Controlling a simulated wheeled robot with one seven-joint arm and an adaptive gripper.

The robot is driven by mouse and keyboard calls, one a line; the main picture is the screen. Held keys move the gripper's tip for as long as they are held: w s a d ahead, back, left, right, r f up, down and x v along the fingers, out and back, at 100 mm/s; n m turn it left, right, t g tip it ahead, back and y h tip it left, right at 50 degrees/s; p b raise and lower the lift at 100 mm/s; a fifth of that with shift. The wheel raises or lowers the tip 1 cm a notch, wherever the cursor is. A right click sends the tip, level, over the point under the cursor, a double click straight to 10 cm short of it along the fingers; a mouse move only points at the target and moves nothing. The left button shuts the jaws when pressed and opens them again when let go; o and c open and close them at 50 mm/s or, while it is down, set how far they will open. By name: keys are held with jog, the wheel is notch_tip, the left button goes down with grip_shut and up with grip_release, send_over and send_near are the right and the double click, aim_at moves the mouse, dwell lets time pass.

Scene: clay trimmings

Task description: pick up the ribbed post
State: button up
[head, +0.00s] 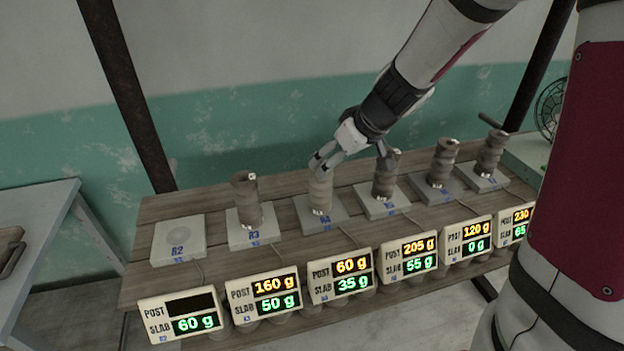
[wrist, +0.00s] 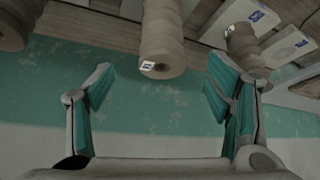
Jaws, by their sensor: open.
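Several grey-brown ribbed posts stand upright on pale slabs along a wooden bench. The post on slab R4 (head: 321,190) is closest to my gripper (head: 348,158), which is open and empty by its top. One finger overlaps that post's top in the head view; the other is near the R5 post (head: 385,178). In the wrist view, a post (wrist: 162,35) with a small tag on its end lies ahead, between the lines of my open fingers (wrist: 162,85). No finger visibly touches it.
The R3 post (head: 246,202) stands left; the R6 post (head: 442,163) and another post (head: 490,153) stand right. Slab R2 (head: 179,240) is bare. Displays line the front; the R4 display (head: 340,276) reads post 60 g, slab 35 g. A wall is behind.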

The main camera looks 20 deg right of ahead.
jog(key=b+x, duration=0.1)
jog(key=x, duration=0.8)
jog(key=shift+f, duration=0.15)
jog(key=shift+a, duration=0.15)
jog(key=shift+c, duration=0.6)
grip_shut()
notch_tip(320, 180, up, 10)
jog(key=p, duration=0.3)
jog(key=shift+f, duration=0.2)
jog(key=shift+r, duration=0.25)
